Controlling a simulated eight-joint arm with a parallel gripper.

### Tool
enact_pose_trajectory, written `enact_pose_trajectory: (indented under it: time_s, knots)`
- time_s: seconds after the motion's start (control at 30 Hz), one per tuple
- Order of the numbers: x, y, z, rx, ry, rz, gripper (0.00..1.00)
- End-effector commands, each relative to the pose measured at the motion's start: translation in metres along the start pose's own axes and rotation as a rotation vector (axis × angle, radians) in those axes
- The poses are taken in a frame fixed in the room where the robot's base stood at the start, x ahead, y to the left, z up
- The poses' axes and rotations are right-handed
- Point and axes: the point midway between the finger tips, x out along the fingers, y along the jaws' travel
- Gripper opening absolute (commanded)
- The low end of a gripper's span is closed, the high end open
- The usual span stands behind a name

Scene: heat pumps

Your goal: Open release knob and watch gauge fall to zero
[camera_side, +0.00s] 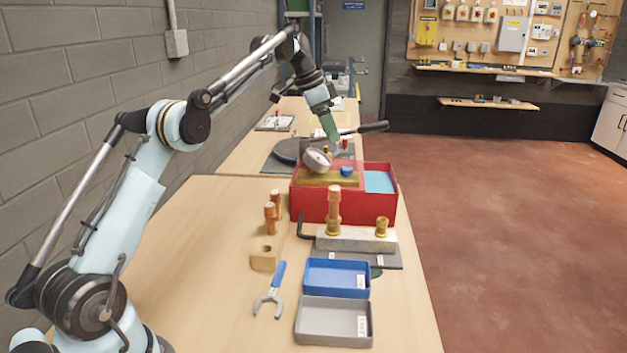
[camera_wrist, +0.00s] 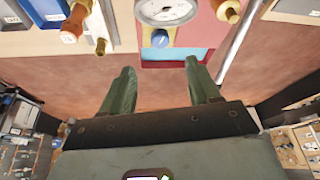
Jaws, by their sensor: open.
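The blue release knob (camera_side: 347,171) sits on the brass body (camera_side: 325,178) in the red box (camera_side: 318,204). The round white-faced gauge (camera_side: 317,160) stands to its left, tilted; its reading is too small to tell. In the wrist view the knob (camera_wrist: 160,38) is just below the gauge (camera_wrist: 165,11), whose top is cut off. My gripper (camera_side: 331,137) is above and behind the knob, its green fingers pointing down. In the wrist view my gripper (camera_wrist: 160,65) is open and empty, fingers spread apart, with the knob beyond the tips and not between them.
A black-gripped lever (camera_side: 372,128) extends right above the box. Copper fittings (camera_side: 333,203) stand on a block in front. A blue tray (camera_side: 337,277), a grey tray (camera_side: 334,320) and a blue-handled wrench (camera_side: 271,291) lie nearer. The left of the table is clear.

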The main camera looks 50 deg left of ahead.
Motion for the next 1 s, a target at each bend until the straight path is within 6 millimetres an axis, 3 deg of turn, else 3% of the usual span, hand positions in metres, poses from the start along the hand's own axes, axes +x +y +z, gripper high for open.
enact_pose_trajectory:
  time_s: [0.5, 0.7, 1.0]
  knots:
    - [0.086, 0.001, -0.001, 0.0, 0.002, 0.0, 0.61]
    - [0.101, 0.001, -0.001, -0.001, 0.002, 0.0, 0.61]
    - [0.103, 0.001, -0.001, -0.001, 0.002, -0.001, 0.61]
